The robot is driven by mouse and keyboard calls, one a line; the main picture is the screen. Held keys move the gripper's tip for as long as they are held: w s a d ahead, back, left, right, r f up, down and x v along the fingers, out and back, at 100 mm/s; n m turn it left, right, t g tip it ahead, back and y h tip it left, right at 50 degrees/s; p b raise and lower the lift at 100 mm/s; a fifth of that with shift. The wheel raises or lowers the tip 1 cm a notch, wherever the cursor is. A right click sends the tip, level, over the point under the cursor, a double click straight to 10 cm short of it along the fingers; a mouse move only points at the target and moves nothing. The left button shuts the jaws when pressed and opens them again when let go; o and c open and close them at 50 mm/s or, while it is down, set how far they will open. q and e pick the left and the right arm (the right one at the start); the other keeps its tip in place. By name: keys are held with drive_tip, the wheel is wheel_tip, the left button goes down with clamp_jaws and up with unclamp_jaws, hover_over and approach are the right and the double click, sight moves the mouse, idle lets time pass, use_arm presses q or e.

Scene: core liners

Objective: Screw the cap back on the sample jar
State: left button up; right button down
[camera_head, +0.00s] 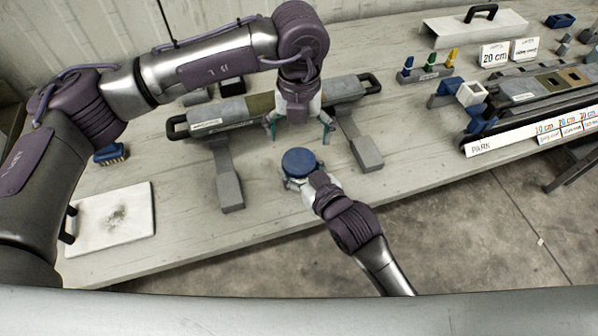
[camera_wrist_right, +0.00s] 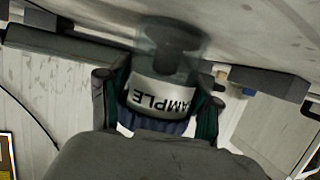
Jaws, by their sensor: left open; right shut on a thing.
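The sample jar (camera_wrist_right: 163,95) has clear walls and a white label reading SAMPLE; it shows upside down in the right wrist view. The blue cap (camera_head: 299,161) sits on the jar's mouth, and its ribbed edge shows in the wrist view (camera_wrist_right: 155,123). I cannot tell how tightly it is seated. My right gripper (camera_head: 301,183) is shut around the jar's sides near the table's front edge. My left gripper (camera_head: 299,126) is open and empty, pointing down behind and above the cap, apart from it. Most of the jar body is hidden under the cap in the head view.
A long core liner (camera_head: 232,110) on grey supports (camera_head: 226,170) lies behind the jar. A white board (camera_head: 112,218) and a brush (camera_head: 110,153) are at left. At right are a rack (camera_head: 428,72), a marked tray (camera_head: 530,136) and signs (camera_head: 494,55).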

sight(299, 161)
use_arm(q)
wheel_tip(299, 161, down, 8)
drive_tip(key=shift+r, duration=0.2)
drive_tip(key=shift+c, duration=0.2)
drive_tip(key=c, duration=1.1)
drive_tip(key=o, duration=1.2)
drive_tip(key=shift+r, duration=2.25)
drive_tip(key=shift+o, duration=0.2)
drive_tip(key=shift+r, duration=0.1)
wheel_tip(299, 161, up, 12)
